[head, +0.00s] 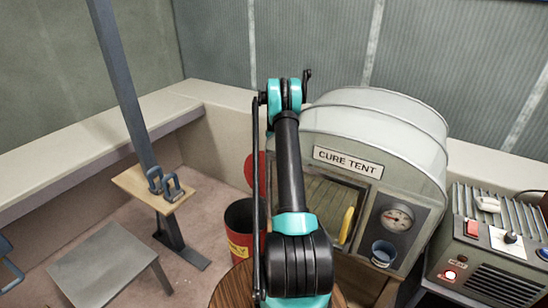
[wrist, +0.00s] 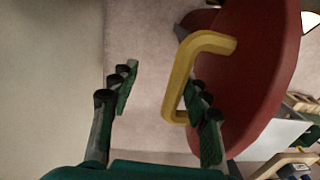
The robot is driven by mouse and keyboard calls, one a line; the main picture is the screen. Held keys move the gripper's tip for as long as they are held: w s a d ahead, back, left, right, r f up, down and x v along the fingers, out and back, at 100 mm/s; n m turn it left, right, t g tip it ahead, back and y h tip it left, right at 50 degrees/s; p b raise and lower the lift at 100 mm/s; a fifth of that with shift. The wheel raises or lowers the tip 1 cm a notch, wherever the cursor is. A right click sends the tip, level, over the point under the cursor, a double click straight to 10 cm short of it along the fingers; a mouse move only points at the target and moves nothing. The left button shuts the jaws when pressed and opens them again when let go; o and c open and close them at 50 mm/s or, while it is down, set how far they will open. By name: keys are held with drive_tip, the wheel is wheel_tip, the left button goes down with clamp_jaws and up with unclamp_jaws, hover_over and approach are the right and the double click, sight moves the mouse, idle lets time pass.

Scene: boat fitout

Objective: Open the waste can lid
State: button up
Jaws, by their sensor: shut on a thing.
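The waste can (head: 238,240) is red with a yellow label and stands left of my arm in the head view. Its dark inside shows. Its red lid (head: 249,175) stands up above the rim, partly hidden by my arm. In the wrist view the lid (wrist: 262,70) fills the right side, with its yellow handle (wrist: 180,75). The left finger looks apart from the bar. My gripper is hidden in the head view.
A cure tent (head: 370,130) with a yellow door handle (head: 346,225) stands to the right, beside a grey control box (head: 490,250). A grey stool (head: 105,265) and a post (head: 122,90) with a small wooden shelf (head: 135,185) stand left. Some floor between is clear.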

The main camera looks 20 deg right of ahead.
wheel_tip(320, 180, up, 12)
drive_tip(key=shift+w+d, duration=0.25)
drive_tip(key=shift+d, duration=0.15)
idle(0.4)
drive_tip(key=s+a+r+m+t, duration=0.1)
drive_tip(key=s+a+r+m, duration=0.1)
drive_tip(key=s+a+r, duration=0.6)
drive_tip(key=s+a+r+m+t, duration=0.15)
drive_tip(key=s+a+r, duration=0.25)
drive_tip(key=s+a, duration=0.65)
drive_tip(key=s+a+f+m, duration=0.1)
drive_tip(key=s+a+f, duration=0.1)
drive_tip(key=s, duration=0.8)
drive_tip(key=s+a+f+m+t, duration=0.1)
drive_tip(key=s+a, duration=0.3)
drive_tip(key=s, duration=0.5)
drive_tip(key=s+a+f+m+t, duration=0.1)
drive_tip(key=s+a+f, duration=0.2)
drive_tip(key=s, duration=0.7)
drive_tip(key=shift+s+m+h, duration=0.3)
drive_tip(key=shift+m, duration=0.05)
drive_tip(key=shift+d, duration=0.1)
